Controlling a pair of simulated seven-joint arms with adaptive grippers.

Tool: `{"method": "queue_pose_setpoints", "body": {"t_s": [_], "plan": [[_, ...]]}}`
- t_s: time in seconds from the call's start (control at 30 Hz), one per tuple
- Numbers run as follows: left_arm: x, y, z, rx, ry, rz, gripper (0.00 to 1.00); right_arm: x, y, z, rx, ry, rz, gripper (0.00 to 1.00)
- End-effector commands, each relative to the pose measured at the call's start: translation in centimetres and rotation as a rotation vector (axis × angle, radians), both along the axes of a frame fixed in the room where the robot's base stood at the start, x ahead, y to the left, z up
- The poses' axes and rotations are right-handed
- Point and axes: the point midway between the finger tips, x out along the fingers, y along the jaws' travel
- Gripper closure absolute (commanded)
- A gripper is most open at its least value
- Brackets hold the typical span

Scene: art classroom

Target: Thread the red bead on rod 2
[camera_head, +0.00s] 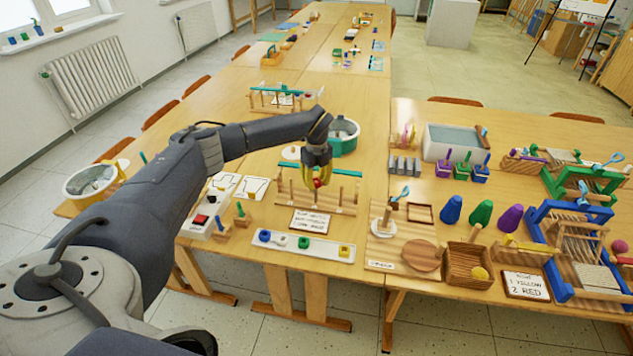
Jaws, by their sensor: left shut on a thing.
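My left gripper (317,180) reaches in from the left and points down, with yellow fingers. It is shut on the small red bead (317,183), which shows between the fingertips. The bead is over or in front of the middle of a wooden rod stand (338,209) with several upright rods. The fingers hide part of the stand's middle, so I cannot tell whether the bead is around a rod or just above or beside one. The rod numbers are not legible. My right gripper is out of view.
A lettered card (310,221) lies in front of the stand. A white strip (272,247) with several coloured pieces is nearer. A teal-and-white round container (344,137) stands close behind the gripper. White boards (252,188) lie left. The right table is crowded with boxes and looms.

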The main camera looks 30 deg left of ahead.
Motion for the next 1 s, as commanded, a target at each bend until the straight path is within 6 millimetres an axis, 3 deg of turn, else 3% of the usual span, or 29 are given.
{"method": "queue_pose_setpoints", "body": {"t_s": [0.3, 0.33, 0.53, 0.83, 1.0], "plan": [[0.0, 0.0, 0.0, 0.0, 0.0, 0.0, 0.82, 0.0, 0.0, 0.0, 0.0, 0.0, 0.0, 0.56], [0.0, 0.0, 0.0, 0.0, 0.0, 0.0, 0.67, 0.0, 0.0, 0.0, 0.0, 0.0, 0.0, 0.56], [0.0, 0.0, 0.0, 0.0, 0.0, 0.0, 0.44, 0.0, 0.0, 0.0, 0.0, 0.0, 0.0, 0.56], [0.0, 0.0, 0.2, 0.0, -0.001, 0.0, 0.44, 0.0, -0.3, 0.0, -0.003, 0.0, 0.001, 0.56], [0.1, 0.1, 1.7, 0.0, -0.004, 0.0, 0.44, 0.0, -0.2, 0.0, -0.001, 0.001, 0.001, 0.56]]}}
